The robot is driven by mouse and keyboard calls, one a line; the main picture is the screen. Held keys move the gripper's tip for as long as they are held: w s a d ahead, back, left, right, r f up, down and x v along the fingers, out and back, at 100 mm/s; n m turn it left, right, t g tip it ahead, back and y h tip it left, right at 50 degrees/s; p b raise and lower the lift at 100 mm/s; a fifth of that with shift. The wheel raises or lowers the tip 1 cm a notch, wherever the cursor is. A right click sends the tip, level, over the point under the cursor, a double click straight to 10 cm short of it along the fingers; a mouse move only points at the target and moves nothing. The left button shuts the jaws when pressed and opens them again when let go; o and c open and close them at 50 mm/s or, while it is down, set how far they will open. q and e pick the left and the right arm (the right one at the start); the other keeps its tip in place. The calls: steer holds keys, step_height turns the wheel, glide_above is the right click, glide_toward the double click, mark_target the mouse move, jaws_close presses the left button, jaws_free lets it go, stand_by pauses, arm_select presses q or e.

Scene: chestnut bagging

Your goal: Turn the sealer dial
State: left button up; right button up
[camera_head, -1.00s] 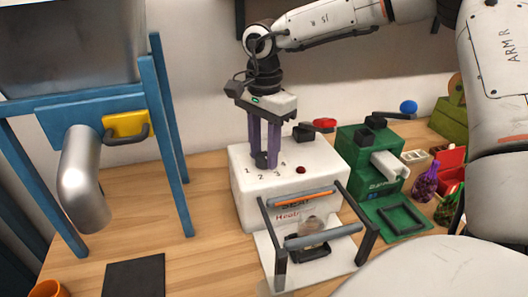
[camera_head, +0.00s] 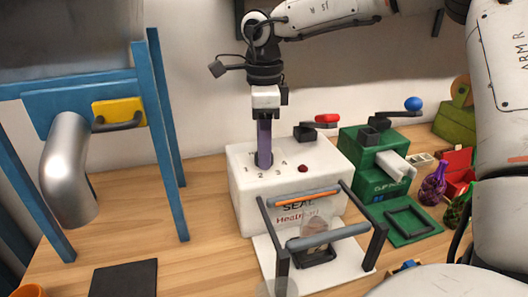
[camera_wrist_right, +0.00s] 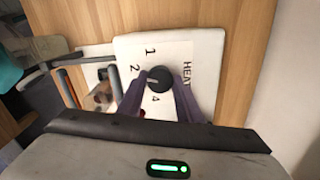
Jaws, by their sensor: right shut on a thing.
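The white heat sealer (camera_head: 240,200) stands on the wooden table in the head view, with numbers printed on its top. Its black round dial shows in the right wrist view (camera_wrist_right: 159,79), next to the numbers and the word HEAT. My right gripper (camera_head: 264,163) reaches down from above, its purple fingers at the sealer's top and shut on the dial. In the wrist view the fingers lie on either side of the dial; in the head view they hide most of it. My left gripper is out of view.
A red-knobbed lever (camera_head: 326,119) and a red button (camera_head: 303,168) are on the sealer. A green clip machine (camera_head: 365,160) stands to its right. A blue frame (camera_head: 165,110) with a metal spout (camera_head: 68,170) stands left. A black mat (camera_head: 124,279) lies in front.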

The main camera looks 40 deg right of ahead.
steer(key=shift+m, duration=0.4)
steer(key=o, duration=1)
steer(key=shift+o, duration=0.2)
steer(key=shift+r, duration=0.1)
step_height(320, 180, up, 10)
steer(key=shift+p, duration=0.35)
